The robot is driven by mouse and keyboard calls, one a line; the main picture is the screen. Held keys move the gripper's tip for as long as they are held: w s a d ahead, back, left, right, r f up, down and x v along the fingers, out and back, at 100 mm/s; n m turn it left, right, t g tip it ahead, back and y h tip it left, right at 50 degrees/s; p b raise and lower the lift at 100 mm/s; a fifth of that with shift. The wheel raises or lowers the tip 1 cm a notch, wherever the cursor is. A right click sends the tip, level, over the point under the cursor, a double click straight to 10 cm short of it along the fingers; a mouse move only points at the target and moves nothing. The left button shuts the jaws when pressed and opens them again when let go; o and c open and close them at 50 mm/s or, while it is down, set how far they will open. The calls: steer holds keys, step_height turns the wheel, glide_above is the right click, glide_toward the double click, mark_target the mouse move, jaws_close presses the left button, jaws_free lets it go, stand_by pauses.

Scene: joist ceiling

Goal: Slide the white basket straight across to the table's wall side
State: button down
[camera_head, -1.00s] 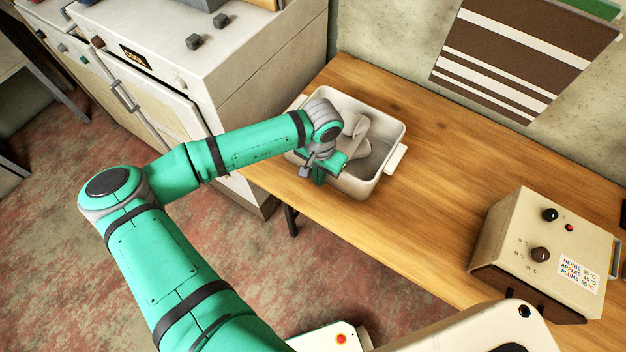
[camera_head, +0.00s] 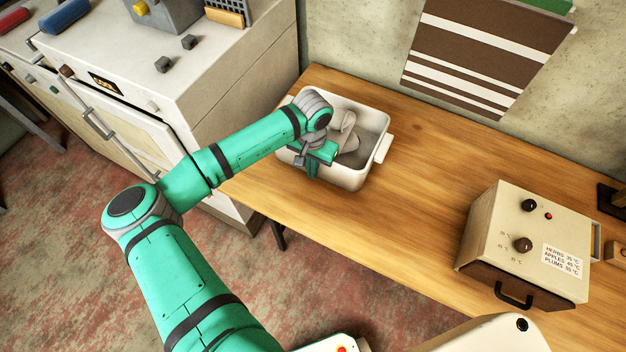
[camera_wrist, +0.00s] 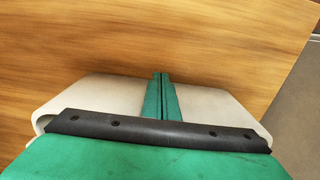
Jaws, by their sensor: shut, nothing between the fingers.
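The white basket (camera_head: 375,160) stands upright on the wooden table (camera_head: 425,195), near its left end, with bare wood between it and the wall behind. My gripper (camera_head: 313,172) is at the basket's near side, the side away from the wall. In the wrist view my gripper's fingers (camera_wrist: 161,85) are together and empty, pointing down beside the pale basket (camera_wrist: 85,98). Whether they touch its wall I cannot tell. My wrist hides part of the basket's inside and left rim.
A beige control box (camera_head: 530,240) with knobs and a label stands on the table to the right. A white cabinet (camera_head: 240,110) stands close on the left. A striped brown hanging (camera_head: 480,55) is on the wall. The table between basket and box is clear.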

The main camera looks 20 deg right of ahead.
mark_target(331, 118)
steer(key=w+d, duration=1)
steer(key=d, duration=0.1)
steer(key=shift+w+d, duration=0.3)
steer(key=shift+w, duration=0.05)
steer(key=s+a, duration=0.2)
steer(key=a, duration=0.1)
steer(key=shift+s+a+r, duration=0.1)
steer(key=shift+s, duration=0.3)
step_height(331, 118, up, 10)
steer(key=shift+f, duration=0.1)
steer(key=shift+w, duration=0.1)
